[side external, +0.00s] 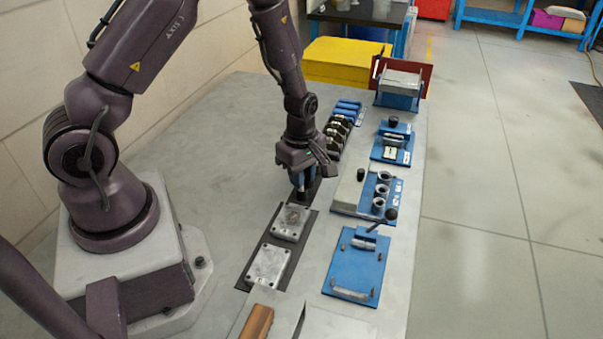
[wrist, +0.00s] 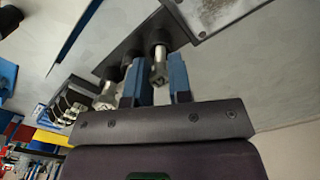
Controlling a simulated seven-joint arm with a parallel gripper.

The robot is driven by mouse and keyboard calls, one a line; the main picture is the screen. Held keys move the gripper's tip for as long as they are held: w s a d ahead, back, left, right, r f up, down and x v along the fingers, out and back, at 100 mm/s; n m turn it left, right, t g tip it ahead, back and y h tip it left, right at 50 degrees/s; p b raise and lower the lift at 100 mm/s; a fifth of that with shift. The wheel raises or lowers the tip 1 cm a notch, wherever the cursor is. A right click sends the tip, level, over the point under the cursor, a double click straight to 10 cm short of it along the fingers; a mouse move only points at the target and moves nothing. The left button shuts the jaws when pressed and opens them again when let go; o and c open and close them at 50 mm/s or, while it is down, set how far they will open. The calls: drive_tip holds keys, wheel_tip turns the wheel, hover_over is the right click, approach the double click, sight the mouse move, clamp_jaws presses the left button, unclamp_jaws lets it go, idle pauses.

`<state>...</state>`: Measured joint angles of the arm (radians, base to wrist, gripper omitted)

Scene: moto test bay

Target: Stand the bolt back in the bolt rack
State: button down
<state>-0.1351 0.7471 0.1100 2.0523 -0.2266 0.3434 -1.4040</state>
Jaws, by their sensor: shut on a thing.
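My gripper (side external: 299,190) points down just behind the two grey metal plates; it also shows in the wrist view (wrist: 156,72). Its blue fingers are shut on a silver bolt (wrist: 159,68), whose far end meets a dark round part on a dark base (wrist: 115,57). That base looks like the bolt rack, but the side view hides most of it behind my gripper. I cannot tell whether the bolt is seated or only above it. Another silver piece (wrist: 107,97), perhaps a second bolt, shows beside the left finger.
Metal plates (side external: 268,265) lie on a dark mat in front of my gripper. A black holder with several silver and blue pieces (side external: 338,135) stands behind. Blue fixtures (side external: 355,265) line the right side, one with a black-knobbed lever (side external: 390,214). Bare table lies left.

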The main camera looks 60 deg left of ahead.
drive_tip(key=c, duration=1)
unclamp_jaws()
drive_tip(key=shift+o, duration=0.2)
drive_tip(key=shift+r, duration=3.55)
